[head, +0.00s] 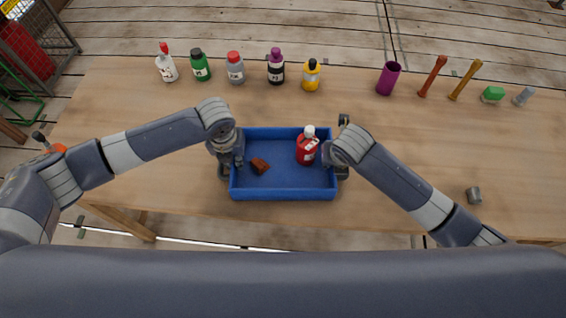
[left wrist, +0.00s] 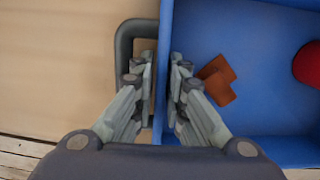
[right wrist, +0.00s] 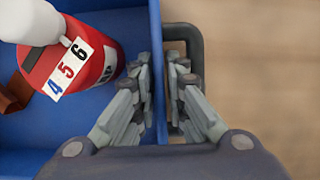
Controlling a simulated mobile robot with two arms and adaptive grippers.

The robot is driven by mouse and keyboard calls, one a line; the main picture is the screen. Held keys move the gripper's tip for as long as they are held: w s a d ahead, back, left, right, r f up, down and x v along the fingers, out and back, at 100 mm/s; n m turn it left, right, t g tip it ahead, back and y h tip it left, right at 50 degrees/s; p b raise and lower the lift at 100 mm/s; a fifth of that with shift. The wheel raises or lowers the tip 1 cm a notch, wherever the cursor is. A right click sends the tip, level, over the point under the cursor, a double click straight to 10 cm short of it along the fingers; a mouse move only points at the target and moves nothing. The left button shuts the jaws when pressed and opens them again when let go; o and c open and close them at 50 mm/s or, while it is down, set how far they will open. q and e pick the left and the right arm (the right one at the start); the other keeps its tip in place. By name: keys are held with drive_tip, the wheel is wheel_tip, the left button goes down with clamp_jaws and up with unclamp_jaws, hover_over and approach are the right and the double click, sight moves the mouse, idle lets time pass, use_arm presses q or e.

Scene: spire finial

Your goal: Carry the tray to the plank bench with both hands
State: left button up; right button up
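The blue tray (head: 283,194) is near the front edge of the wooden table, between my two grippers. It holds a red bottle with a white cap (head: 307,149) and a small brown block (head: 260,166). My left gripper (left wrist: 162,80) has its fingers close on both sides of the tray's left wall, beside a grey handle (left wrist: 122,60). My right gripper (right wrist: 160,80) does the same at the right wall, beside the other handle (right wrist: 196,60). Both look shut on the tray. I cannot tell whether the tray touches the tabletop. No separate bench is clear.
Several bottles stand along the back of the wooden table (head: 130,100). A purple cup (head: 388,78), red and yellow tools, and a green block (head: 492,94) are at the back right. A grey piece (head: 473,195) lies front right. The table middle behind the tray is clear.

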use_arm(q)
drive_tip(key=shift+f, duration=0.15)
use_arm(e)
drive_tip(key=shift+f, duration=0.15)
use_arm(q)
drive_tip(key=shift+s, duration=0.1)
drive_tip(key=shift+c, duration=0.4)
use_arm(e)
drive_tip(key=shift+c, duration=0.4)
use_arm(q)
clamp_jaws()
use_arm(e)
clamp_jaws()
use_arm(q)
drive_tip(key=shift+r, duration=0.25)
use_arm(e)
drive_tip(key=shift+w+r, duration=0.1)
drive_tip(key=shift+r, duration=0.15)
